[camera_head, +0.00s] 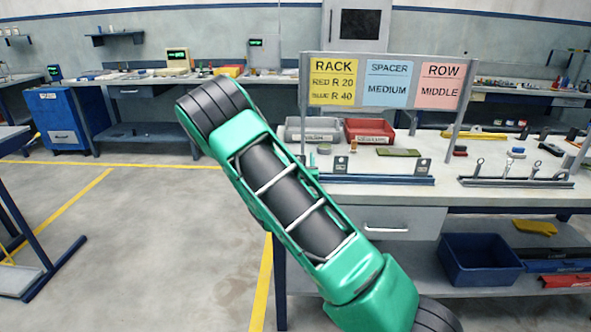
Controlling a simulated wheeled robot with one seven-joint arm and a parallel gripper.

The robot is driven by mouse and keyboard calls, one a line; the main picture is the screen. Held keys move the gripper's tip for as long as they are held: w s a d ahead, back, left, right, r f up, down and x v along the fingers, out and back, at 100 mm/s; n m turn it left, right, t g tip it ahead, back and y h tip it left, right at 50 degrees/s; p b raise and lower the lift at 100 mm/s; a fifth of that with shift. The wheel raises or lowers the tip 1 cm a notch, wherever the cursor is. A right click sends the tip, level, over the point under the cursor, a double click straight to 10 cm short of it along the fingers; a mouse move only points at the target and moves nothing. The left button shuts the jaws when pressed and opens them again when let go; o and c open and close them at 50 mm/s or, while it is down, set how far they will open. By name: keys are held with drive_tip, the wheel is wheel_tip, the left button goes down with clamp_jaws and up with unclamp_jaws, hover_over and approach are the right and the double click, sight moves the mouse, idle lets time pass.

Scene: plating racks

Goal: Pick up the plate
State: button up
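My green and black arm crosses the middle of the view, and my gripper is out of the picture. No plate can be told for certain. A flat olive-green piece (398,152) lies on the workbench (437,184). Two small upright grey pieces with holes, one at the left (341,164) and one at the right (423,166), stand at a blue-grey rail rack (375,180) near the bench's front edge. A second rail rack (516,182) to the right holds several small upright metal pieces. My arm hides part of the bench's left end.
A sign (388,82) reads RACK red R 20, blue R 40, SPACER medium, ROW middle. A grey bin (313,131) and red bin (369,131) stand behind the racks. A blue crate (480,262) sits on the lower shelf.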

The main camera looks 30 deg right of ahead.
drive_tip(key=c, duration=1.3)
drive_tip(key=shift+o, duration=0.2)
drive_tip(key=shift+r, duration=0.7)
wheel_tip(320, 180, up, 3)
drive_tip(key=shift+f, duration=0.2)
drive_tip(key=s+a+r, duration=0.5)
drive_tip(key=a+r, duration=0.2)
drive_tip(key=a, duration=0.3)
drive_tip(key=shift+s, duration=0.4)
